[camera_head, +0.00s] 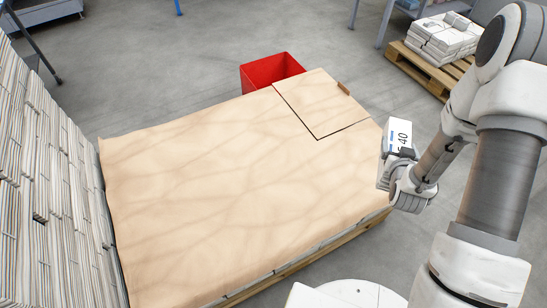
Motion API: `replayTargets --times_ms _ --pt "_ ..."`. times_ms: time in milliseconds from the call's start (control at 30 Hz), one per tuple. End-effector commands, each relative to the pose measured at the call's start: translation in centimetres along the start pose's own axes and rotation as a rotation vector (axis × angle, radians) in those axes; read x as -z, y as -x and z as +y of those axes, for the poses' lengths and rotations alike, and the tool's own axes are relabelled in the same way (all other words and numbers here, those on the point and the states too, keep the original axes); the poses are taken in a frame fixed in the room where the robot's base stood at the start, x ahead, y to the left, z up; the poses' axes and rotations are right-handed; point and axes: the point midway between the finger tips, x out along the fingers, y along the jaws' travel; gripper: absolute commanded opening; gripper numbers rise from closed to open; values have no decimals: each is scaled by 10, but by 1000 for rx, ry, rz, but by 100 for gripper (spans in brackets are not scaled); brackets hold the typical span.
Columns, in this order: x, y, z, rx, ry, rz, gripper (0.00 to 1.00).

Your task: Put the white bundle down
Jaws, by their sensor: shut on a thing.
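The white bundle (401,132) is at the right of the view, just past the right corner of the paper-covered stack. It is small, pale and box-like, with dark print reading "40" and a blue mark on its face. My gripper (392,160) is shut on it and holds it up, apart from the stack as far as I can see. The bundle's lower part and the finger contact are partly hidden by the gripper.
A large stack (210,190) under tan paper fills the middle, with a loose sheet (320,105) on its far right corner. A red bin (270,71) stands behind. A wooden pallet (425,72) with white bundles (443,40) is at the upper right. Tall newspaper stacks (40,170) line the left.

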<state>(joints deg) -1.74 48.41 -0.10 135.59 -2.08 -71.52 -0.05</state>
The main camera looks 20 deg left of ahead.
Motion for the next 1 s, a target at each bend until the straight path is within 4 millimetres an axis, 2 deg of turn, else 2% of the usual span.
replayTargets --times_ms 33,200,500,700,1000 --pt "0 -13 -11 29 12 10 0" --pt "-3 -52 -50 139 59 10 0" --pt "-13 -108 -125 346 145 10 0" --pt "-23 -136 -177 488 204 9 0" --pt "-46 -165 -253 692 288 10 0"
